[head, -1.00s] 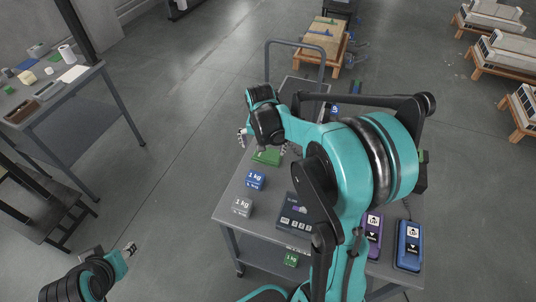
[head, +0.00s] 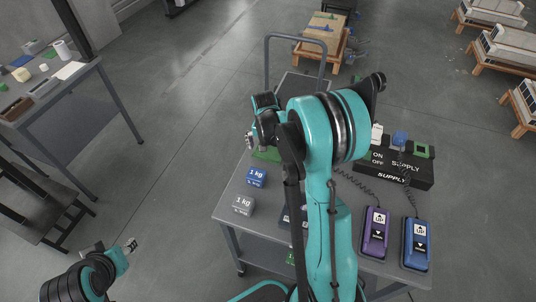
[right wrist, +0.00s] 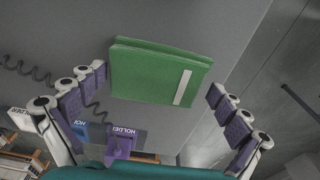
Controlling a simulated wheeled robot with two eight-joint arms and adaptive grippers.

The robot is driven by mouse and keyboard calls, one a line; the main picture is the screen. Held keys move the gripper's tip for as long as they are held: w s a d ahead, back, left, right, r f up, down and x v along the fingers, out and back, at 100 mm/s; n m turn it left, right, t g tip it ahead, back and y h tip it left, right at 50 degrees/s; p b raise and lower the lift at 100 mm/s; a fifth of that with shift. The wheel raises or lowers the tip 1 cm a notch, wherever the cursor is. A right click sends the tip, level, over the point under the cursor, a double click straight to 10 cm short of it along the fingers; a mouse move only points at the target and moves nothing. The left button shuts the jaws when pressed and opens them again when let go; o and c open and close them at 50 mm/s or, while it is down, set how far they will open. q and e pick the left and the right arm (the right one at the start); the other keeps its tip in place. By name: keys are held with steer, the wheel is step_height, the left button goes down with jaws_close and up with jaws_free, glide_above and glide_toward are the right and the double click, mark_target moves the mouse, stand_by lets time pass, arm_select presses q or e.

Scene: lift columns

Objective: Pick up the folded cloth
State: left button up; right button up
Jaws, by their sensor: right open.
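The folded cloth is green with a pale strip near one edge, and it lies flat on the grey cart top in the right wrist view (right wrist: 158,75). In the head view only a part of the green cloth (head: 266,154) shows, the rest hidden by my right arm. My right gripper (right wrist: 158,84) is open, with one finger on each side of the cloth and nothing between them in its grasp. In the head view my right gripper (head: 252,141) hangs by the cloth's left side. My left gripper (head: 130,245) is at the lower left, far from the cart; its jaws are too small to read.
On the cart are a blue 1 kg block (head: 256,177), a grey 1 kg block (head: 242,206), a purple pendant (head: 375,233), a blue pendant (head: 416,244) and a black supply box (head: 410,172). A side table (head: 65,105) with small items stands at left.

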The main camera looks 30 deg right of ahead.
steer(key=shift+r, duration=0.15)
steer(key=c, duration=0.8)
steer(key=shift+o, duration=0.2)
steer(key=shift+r, duration=0.1)
steer(key=shift+r, duration=0.2)
step_height(320, 180, up, 4)
steer(key=shift+r+p, duration=0.1)
steer(key=shift+p, duration=1.1)
steer(key=w+d+r+p, duration=0.3)
steer(key=d+r, duration=0.3)
steer(key=d, duration=0.5)
steer(key=shift+w, duration=0.35)
steer(key=shift+r, duration=0.1)
